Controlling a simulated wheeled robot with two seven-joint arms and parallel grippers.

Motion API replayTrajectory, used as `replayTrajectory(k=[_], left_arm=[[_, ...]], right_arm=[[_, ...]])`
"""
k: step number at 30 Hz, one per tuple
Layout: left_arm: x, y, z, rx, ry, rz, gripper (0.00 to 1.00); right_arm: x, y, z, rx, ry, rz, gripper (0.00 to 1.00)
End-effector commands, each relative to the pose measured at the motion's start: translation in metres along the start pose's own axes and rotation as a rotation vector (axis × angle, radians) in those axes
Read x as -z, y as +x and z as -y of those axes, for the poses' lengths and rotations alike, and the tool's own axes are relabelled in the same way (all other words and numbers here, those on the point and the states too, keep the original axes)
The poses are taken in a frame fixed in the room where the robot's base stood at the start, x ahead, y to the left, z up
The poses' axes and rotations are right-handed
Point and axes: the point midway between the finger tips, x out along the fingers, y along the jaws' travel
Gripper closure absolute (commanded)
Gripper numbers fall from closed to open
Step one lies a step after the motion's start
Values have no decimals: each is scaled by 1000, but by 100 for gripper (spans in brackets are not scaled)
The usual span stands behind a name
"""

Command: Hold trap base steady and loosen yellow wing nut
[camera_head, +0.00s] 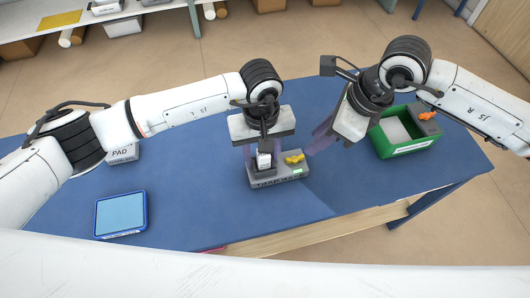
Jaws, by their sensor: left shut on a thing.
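The trap base (262,184), a grey block with dark lettering on its front, stands on the blue table top. A dark upright part with a white label rises from its left half. The yellow wing nut (295,158) sits on its right half. My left gripper (263,163) points down over the base, its purplish fingers shut on the upright part. My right gripper (314,147) is tilted down to the left, with its fingertips just right of the wing nut. A gap to the nut seems to remain, and its finger spacing is unclear.
A green bin (408,149) stands at the right, with a grey block bearing an orange wing nut (430,116) at its far corner. A blue-rimmed tray (121,214) lies front left. A white box marked PAD (122,154) is partly behind my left arm. The front middle is clear.

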Motion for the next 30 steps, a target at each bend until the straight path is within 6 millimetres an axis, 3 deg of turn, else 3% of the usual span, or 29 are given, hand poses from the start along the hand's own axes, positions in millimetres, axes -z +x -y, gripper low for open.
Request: replayTrajectory(k=[4, 8, 24, 30], left_arm=[[0, 0, 0, 0, 0, 0, 79], [0, 0, 0, 0, 0, 0, 79], [0, 0, 0, 0, 0, 0, 79], [0, 0, 0, 0, 0, 0, 79]], right_arm=[[-1, 0, 3, -5, 99, -4, 72], [-1, -2, 8, -17, 334, -16, 72], [-6, -12, 27, -70, 1718, -152, 72], [-7, -15, 30, -66, 2163, -233, 72]])
